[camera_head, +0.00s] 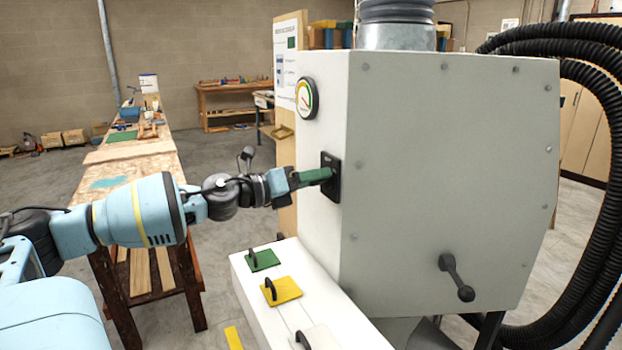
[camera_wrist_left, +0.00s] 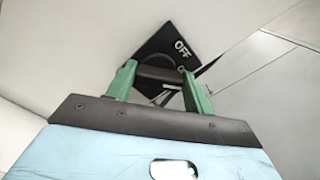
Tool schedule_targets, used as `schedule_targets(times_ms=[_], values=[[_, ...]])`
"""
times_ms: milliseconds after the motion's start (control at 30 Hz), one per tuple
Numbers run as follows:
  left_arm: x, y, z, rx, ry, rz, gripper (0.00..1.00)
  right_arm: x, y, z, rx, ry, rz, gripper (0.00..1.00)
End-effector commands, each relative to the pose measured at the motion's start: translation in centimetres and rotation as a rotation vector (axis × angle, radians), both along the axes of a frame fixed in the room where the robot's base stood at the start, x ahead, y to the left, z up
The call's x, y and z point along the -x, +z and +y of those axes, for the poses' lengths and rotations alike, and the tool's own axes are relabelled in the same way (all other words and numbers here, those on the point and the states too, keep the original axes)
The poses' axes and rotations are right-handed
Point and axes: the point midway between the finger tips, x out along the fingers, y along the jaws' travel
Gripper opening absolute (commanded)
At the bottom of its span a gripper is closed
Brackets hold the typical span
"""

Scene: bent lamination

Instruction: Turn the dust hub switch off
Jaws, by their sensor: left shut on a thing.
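The dust hub (camera_head: 420,180) is a large off-white cabinet filling the right of the head view. Its switch is a black square plate (camera_head: 331,177) on the left-hand face, with a dark knob. In the left wrist view the plate (camera_wrist_left: 190,44) carries the word OFF, and the dark knob (camera_wrist_left: 158,74) lies between my green fingers. My left gripper (camera_head: 326,174) reaches the plate from the left and is shut on the knob; it also shows in the left wrist view (camera_wrist_left: 157,84). The knob's exact pointing is partly hidden by the fingers. My right gripper is not in view.
A round gauge (camera_head: 307,98) sits above the switch. Below, a white ledge holds a green gate (camera_head: 263,260) and a yellow gate (camera_head: 283,291) with black handles. Black hoses (camera_head: 590,190) hang at the right. A wooden workbench (camera_head: 135,160) stands at the left.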

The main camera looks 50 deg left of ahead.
Motion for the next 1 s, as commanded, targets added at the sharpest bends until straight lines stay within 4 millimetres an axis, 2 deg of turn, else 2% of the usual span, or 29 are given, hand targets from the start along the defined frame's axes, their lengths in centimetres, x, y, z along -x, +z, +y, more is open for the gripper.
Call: schedule_targets(times_ms=[700, 1000], values=[[0.0, 0.0, 0.2, 0.608, -0.002, 0.176, 0.29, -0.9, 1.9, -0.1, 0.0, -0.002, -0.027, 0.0], [0.0, -0.1, 0.2, 0.811, -0.004, 0.234, 0.29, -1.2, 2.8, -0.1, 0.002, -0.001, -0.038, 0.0]])
